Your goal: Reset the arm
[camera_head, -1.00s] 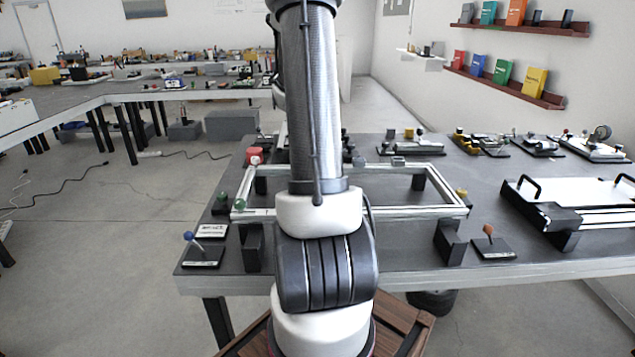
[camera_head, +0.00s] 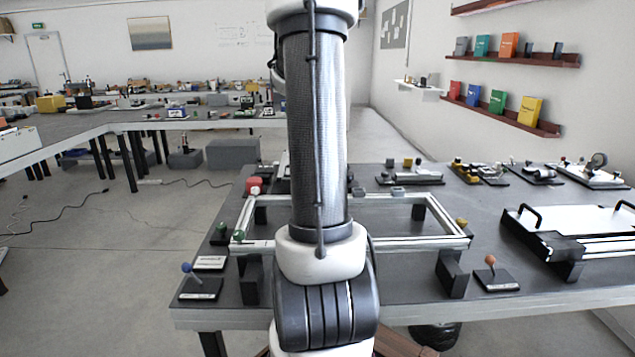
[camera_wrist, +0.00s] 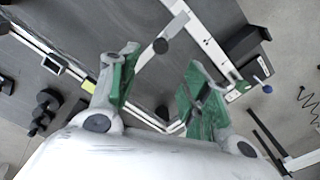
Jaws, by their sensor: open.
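My arm stands upright in the middle of the head view, in front of the table (camera_head: 400,290), and hides part of it. My gripper (camera_wrist: 155,90) shows in the wrist view, with its green-padded fingers spread apart and nothing between them. Below the fingers in that view lie the metal frame and the dark table top. The gripper is not visible in the head view.
A rectangular metal frame (camera_head: 400,243) stands on the table around my arm. A blue-knobbed lever (camera_head: 187,268) is at the front left, an orange-knobbed lever (camera_head: 490,261) at the front right. A white-topped fixture (camera_head: 575,222) is at the right. Shelves (camera_head: 505,115) hang on the right wall.

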